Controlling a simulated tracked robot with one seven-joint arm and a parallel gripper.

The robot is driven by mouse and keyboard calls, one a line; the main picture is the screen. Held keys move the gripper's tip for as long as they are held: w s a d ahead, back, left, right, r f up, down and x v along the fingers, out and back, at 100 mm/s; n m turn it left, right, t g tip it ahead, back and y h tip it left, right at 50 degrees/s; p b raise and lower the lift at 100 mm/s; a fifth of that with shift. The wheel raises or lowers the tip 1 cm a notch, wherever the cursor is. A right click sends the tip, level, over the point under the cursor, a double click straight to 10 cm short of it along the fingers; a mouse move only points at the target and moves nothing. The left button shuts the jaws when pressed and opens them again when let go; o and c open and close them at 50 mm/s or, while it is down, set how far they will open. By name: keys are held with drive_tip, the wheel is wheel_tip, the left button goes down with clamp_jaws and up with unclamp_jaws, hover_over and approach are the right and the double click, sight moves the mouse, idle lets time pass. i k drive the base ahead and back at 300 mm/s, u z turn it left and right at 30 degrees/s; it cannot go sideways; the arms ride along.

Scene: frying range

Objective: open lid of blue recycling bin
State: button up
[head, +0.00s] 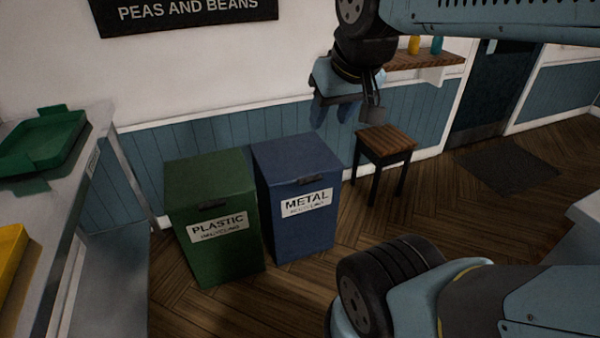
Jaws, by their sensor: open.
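The blue recycling bin (304,215) stands on the floor against the panelled wall, with a white label reading METAL on its front. Its blue lid (297,157) is shut, and a small dark handle (311,180) sits at the lid's front edge. My gripper (345,115) hangs from the arm at the upper middle, higher in the picture than the bin and to the right of its lid. It is open and empty, apart from the bin.
A green bin (215,255) labelled PLASTIC stands just left of the blue one. A wooden stool (386,143) stands to the right. A metal counter (75,195) with a green tray (42,142) and a yellow tray (10,262) lines the left. Floor in front is clear.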

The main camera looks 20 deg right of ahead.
sight(302, 158)
drive_tip(key=u, duration=0.05)
drive_tip(key=i, duration=0.95)
drive_tip(key=z, duration=0.1)
